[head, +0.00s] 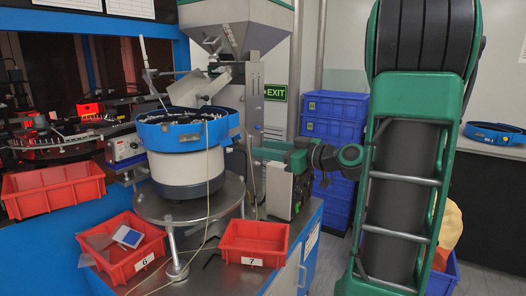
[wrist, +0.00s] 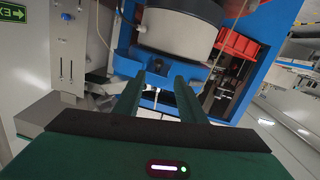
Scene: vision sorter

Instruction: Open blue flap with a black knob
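My gripper (head: 258,150) reaches in from the right beside the feeder machine in the head view. In the wrist view my gripper (wrist: 160,78) shows two green fingers, parallel and apart, with nothing between them. A blue part (wrist: 150,60) on the feeder's underside or side lies just beyond the fingertips, with a small dark spot that may be the black knob. I cannot tell whether it is the flap. In the head view the feeder bowl has a blue rim (head: 180,133); no black knob can be made out clearly there.
Red bins marked 6 (head: 135,273) and 7 (head: 253,259) stand in front of the feeder. Another red bin (head: 53,190) is at left. Blue crates (head: 333,128) are stacked behind my arm. A thin cable hangs before the bowl.

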